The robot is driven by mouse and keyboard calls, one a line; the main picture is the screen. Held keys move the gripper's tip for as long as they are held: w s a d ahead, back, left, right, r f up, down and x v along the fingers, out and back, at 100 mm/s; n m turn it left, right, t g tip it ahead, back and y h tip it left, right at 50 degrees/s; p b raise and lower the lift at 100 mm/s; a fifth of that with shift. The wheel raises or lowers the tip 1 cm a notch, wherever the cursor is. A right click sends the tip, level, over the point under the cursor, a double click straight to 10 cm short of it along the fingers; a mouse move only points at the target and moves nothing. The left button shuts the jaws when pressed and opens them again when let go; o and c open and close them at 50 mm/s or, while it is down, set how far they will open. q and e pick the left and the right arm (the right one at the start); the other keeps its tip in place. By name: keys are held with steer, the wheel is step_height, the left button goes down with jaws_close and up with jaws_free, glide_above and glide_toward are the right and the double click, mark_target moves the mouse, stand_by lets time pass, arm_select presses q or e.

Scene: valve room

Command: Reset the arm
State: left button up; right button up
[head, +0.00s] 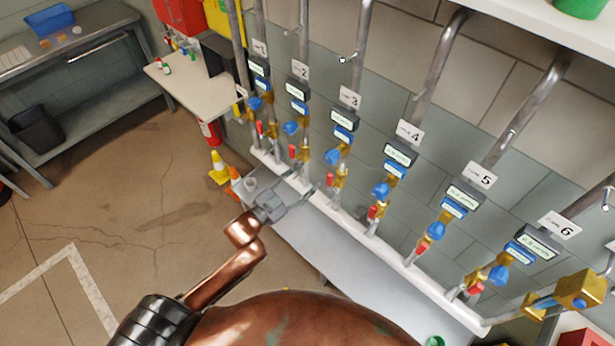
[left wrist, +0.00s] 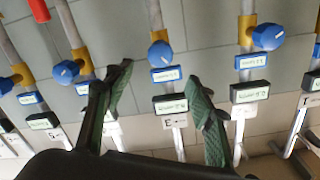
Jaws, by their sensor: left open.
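My left arm comes in from the bottom left of the head view. Its grey gripper (head: 307,180) is open and empty, its fingers pointing up and right toward the row of numbered pipes. In the left wrist view the two dark green fingers (left wrist: 160,76) stand well apart, with nothing held between them. Behind them a pipe with a blue knob (left wrist: 160,53) and small displays shows upside down. From these views I cannot tell how far the fingertips are from the pipes. My right gripper is not in view.
Several pipes with number plates (head: 409,132), displays, blue knobs and red handles line the wall. A white rail (head: 355,230) runs along their foot. A yellow cone (head: 218,168) stands by a small table (head: 205,95). A workbench (head: 75,50) is at upper left; open floor lies left.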

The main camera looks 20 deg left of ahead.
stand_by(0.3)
arm_select(q)
steer(key=s+a+f+n+g+y, duration=0.1)
steer(key=s+a+f+g+y, duration=0.2)
steer(key=f, duration=0.9)
steer(key=s+a+f+n+g, duration=0.15)
steer(key=a+f, duration=0.35)
steer(key=f, duration=0.7)
steer(key=s+a+f+n+g+y, duration=0.1)
steer(key=s+a+f+n+y, duration=0.15)
steer(key=f, duration=0.95)
steer(key=s+a+f+n+g+y, duration=0.1)
steer(key=s+f+g, duration=0.1)
steer(key=s+f, duration=0.65)
steer(key=s+a+f+g, duration=0.2)
steer(key=s+f+g, duration=0.1)
steer(key=s+f, duration=0.55)
steer(key=s+d+f+g, duration=0.1)
steer(key=s+f, duration=0.3)
steer(key=s, duration=0.6)
steer(key=s+d+f+n+g, duration=0.1)
steer(key=s+f, duration=0.4)
steer(key=s, duration=0.5)
steer(key=s+d+f+n+g, duration=0.1)
steer(key=s+d+f+g, duration=0.1)
steer(key=s, duration=0.9)
step_height(320, 180, down, 3)
steer(key=shift+d+r+g, duration=0.15)
steer(key=shift+d+g, duration=0.2)
steer(key=shift+g, duration=0.5)
